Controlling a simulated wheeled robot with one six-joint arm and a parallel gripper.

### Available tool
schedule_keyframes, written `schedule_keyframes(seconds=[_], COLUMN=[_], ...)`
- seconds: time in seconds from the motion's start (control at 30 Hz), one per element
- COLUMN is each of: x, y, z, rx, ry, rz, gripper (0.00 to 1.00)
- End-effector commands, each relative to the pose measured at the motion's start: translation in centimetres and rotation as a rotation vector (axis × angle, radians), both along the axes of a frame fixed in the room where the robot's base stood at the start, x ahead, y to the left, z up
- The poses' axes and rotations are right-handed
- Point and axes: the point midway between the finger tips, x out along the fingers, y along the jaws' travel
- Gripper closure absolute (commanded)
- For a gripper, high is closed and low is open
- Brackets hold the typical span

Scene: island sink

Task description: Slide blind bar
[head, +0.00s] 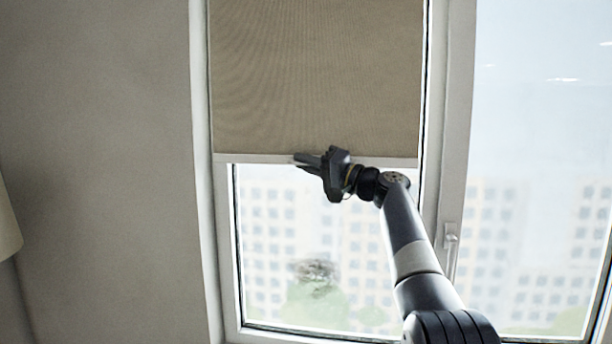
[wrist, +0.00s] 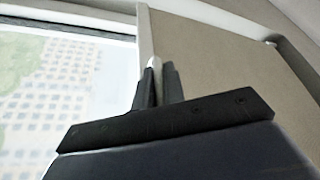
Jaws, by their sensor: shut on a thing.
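A beige blind (head: 318,80) covers the upper part of the left window pane. Its white bottom bar (head: 390,162) runs across the window, and bare glass shows below it. My gripper (head: 305,160) is at the middle of the bar, with its fingers pointing left. In the wrist view the fingers (wrist: 158,85) are closed on the bar, whose pale edge (wrist: 145,35) runs between them. The blind fabric (wrist: 200,65) lies to the right there and glass to the left. Part of the bar is hidden behind my gripper in the head view.
A white window frame (head: 455,130) with a handle (head: 450,240) stands right of the blind. A plain wall (head: 100,150) is at left, with part of a lampshade (head: 8,225) at the edge. The area in front of the lower glass is free apart from my arm.

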Motion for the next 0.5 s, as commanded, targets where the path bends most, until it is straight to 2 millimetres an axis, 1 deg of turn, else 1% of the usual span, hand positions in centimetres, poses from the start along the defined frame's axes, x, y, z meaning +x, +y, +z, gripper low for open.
schedule_keyframes(seconds=[0.03, 0.2, 0.5], x=[0.0, 0.0, -0.1], y=[0.0, 0.0, 0.0], z=[0.6, 1.8, 3.1], rx=[-0.001, 0.001, 0.003], ry=[-0.004, -0.003, -0.003], rz=[-0.001, -0.003, -0.003], gripper=[1.0, 1.0, 1.0])
